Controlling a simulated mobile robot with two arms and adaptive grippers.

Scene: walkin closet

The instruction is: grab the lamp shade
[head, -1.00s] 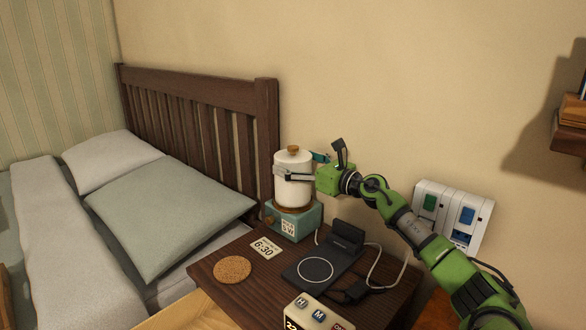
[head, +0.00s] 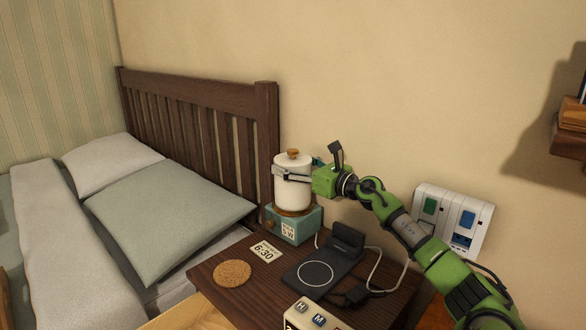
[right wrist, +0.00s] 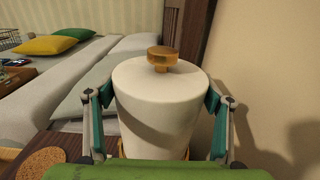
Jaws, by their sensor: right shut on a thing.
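The lamp shade (head: 293,188) is a white cylinder with a wooden knob on top. It sits upright on a teal lamp base (head: 296,224) at the back of the nightstand. My right gripper (head: 292,178) reaches in from the right and is shut on the shade. In the right wrist view, the shade (right wrist: 158,105) fills the middle, with the fingers of my right gripper (right wrist: 157,112) on either side. The lower edge of the shade is hidden there by my gripper body. My left gripper is not in view.
The dark nightstand (head: 205,270) holds a round cork coaster (head: 232,273), a card reading 6:30 (head: 265,251), a black charging stand (head: 322,270) and a cream clock (head: 312,316). A wooden headboard (head: 200,95) stands left of the lamp. Wall sockets (head: 453,216) are at right.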

